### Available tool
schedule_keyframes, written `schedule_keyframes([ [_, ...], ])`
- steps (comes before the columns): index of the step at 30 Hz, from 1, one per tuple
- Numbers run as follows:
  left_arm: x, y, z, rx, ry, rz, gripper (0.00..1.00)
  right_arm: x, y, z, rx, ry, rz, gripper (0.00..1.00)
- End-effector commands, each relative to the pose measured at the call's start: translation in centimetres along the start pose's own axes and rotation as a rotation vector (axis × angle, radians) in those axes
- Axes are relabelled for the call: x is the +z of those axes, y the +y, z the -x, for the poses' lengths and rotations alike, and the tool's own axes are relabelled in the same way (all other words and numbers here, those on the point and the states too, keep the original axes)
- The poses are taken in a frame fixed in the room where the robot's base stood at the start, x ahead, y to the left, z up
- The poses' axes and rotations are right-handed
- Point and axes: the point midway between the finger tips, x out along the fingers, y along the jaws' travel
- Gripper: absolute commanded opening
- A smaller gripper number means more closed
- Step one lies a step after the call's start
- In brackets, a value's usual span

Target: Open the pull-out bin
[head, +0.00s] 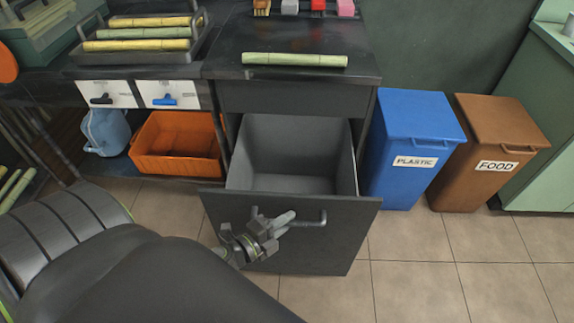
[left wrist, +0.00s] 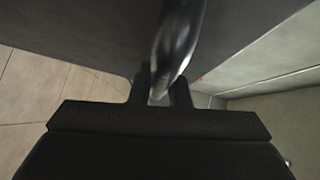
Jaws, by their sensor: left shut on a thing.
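The pull-out bin (head: 290,185) stands out from under the dark counter, with its grey, empty-looking inside showing from above. Its dark front panel (head: 345,225) carries a bar handle (head: 308,222). My left gripper (head: 265,230) is at the left part of this handle, shut on it. In the left wrist view the curved handle (left wrist: 180,40) runs down between the two fingers (left wrist: 163,95). My right gripper is not in view.
A blue plastic bin (head: 415,145) and a brown food bin (head: 485,150) stand to the right. An orange crate (head: 178,145) and a blue jug (head: 105,130) sit under the counter at left. A green cane (head: 294,60) lies on the counter. Tiled floor (head: 425,275) is free at front right.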

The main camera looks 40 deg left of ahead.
Motion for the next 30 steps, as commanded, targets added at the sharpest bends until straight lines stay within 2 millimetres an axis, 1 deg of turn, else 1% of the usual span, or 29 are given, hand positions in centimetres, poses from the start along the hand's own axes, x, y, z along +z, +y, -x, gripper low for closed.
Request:
schedule_keyframes([
  [1, -0.9, 0.2, 0.9, 0.002, -0.002, 0.006, 0.0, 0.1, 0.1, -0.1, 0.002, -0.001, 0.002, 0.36],
  [3, -1.7, 0.5, 1.8, 0.002, -0.002, 0.005, 0.0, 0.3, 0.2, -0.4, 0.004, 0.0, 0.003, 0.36],
  [9, -3.3, 1.0, 3.4, 0.001, -0.001, 0.001, 0.0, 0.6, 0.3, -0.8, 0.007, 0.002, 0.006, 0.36],
  [15, -3.8, 1.1, 3.8, 0.0, 0.001, 0.0, 0.0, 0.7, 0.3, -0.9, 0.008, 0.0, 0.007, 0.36],
  [24, -3.8, 1.1, 3.8, 0.0, 0.002, 0.0, 0.0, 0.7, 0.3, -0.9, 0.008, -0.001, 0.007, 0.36],
  [25, -3.8, 1.1, 3.8, 0.0, 0.002, 0.0, 0.2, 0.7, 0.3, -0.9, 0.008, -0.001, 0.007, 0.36],
  [29, -3.8, 1.1, 3.8, 0.0, 0.002, 0.0, 0.37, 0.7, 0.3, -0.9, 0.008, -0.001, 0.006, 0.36],
  [30, -3.8, 1.1, 3.8, 0.0, 0.002, 0.0, 0.38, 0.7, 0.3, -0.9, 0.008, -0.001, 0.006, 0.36],
])
